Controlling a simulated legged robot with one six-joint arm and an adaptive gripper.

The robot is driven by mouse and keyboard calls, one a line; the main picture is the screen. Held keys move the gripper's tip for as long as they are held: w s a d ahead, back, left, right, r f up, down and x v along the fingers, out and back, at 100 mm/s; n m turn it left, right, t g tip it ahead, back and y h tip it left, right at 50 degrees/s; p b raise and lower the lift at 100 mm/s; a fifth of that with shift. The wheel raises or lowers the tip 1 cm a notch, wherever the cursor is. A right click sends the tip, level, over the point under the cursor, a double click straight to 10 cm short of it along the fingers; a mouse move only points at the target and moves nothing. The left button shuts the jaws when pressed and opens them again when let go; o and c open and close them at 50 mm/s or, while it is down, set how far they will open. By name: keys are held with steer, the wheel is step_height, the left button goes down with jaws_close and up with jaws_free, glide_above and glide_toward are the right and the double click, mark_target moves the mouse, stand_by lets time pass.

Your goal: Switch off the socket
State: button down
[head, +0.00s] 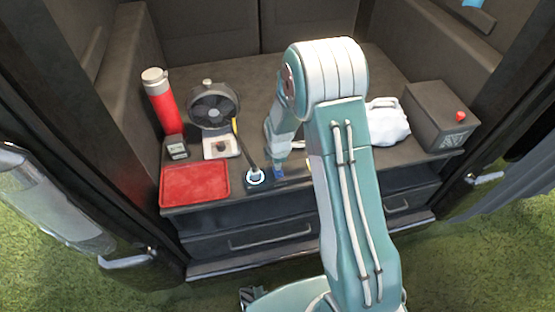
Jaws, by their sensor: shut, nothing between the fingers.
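The socket (258,184) looks like a small dark block near the front edge of the counter, with a bright bluish-white round part on top. A dark cable runs from its back up toward the fan (213,106). My gripper (279,173) points down just right of the socket, close to the counter. It is small in the picture and partly dark and blue; its fingers are together and hold nothing. I cannot tell whether it touches the socket. A switch on the socket cannot be made out.
The dark counter (297,183) has drawers below. A red tray (195,184), a red bottle (162,100), a small dark device (176,148) and a white scale-like device (221,146) stand left. A white bag (388,122) and a dark box with red knob (440,115) stand right.

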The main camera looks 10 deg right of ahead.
steer(key=shift+f, duration=0.15)
stand_by(0.4)
steer(key=shift+s+r, duration=0.2)
steer(key=shift+s, duration=0.5)
